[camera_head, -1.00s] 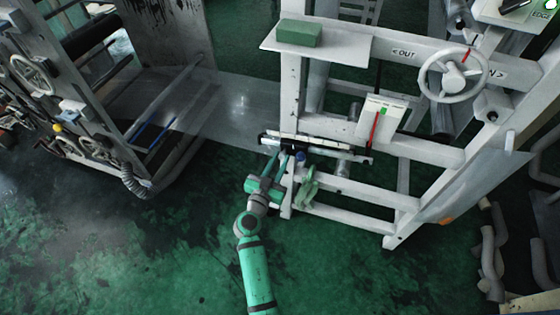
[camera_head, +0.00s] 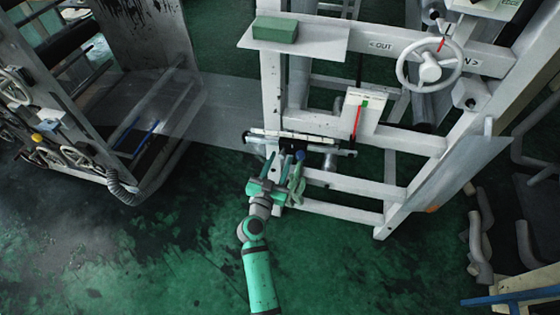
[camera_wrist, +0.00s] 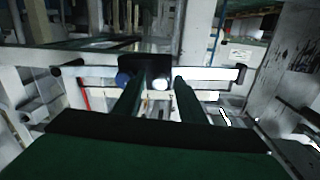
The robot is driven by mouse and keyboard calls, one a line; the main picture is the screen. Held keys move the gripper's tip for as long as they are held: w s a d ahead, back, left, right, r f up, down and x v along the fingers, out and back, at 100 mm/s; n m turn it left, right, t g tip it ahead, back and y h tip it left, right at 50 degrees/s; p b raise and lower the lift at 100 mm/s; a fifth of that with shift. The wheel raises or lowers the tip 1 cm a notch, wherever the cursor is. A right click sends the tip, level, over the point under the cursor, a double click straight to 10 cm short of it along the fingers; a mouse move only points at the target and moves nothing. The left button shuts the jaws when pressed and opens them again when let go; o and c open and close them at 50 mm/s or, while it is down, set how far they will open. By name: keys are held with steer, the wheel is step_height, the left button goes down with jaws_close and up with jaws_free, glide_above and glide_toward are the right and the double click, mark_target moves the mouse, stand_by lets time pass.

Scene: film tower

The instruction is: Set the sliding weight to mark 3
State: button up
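A pale rail (camera_head: 318,137) with dark parts runs across the white tower frame, low on its left side. In the wrist view the rail (camera_wrist: 213,73) crosses behind my fingers. A black block (camera_wrist: 146,64) sits on it and looks like the sliding weight; my left finger there partly covers it. My gripper (camera_head: 275,158) is open in front of the rail; contact is unclear. The mark numbers are unreadable.
A white gauge plate (camera_head: 357,115) with a red pointer stands above the rail's right end. A handwheel (camera_head: 430,68) is at upper right, and a green block (camera_head: 275,29) lies on a shelf. Another machine stands at left. The green floor in front is mostly clear.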

steer(key=shift+a, duration=0.1)
steer(key=v, duration=1)
steer(key=shift+s+a, duration=0.15)
steer(key=shift+s, duration=0.2)
stand_by(0.3)
steer(key=s+d+f+n+g+y, duration=0.1)
steer(key=s+f+n+y, duration=0.2)
steer(key=s, duration=0.7)
steer(key=s+d+f+n+g+y, duration=0.1)
steer(key=s+f+g+y, duration=0.1)
steer(key=s+f, duration=0.5)
steer(key=s+d+r, duration=0.1)
steer(key=s+r, duration=0.5)
steer(key=s, duration=0.3)
steer(key=s+d+r+t, duration=0.1)
steer(key=s+r, duration=0.6)
steer(key=s, duration=0.1)
steer(key=shift+s+d, duration=0.35)
steer(key=shift+s, duration=0.05)
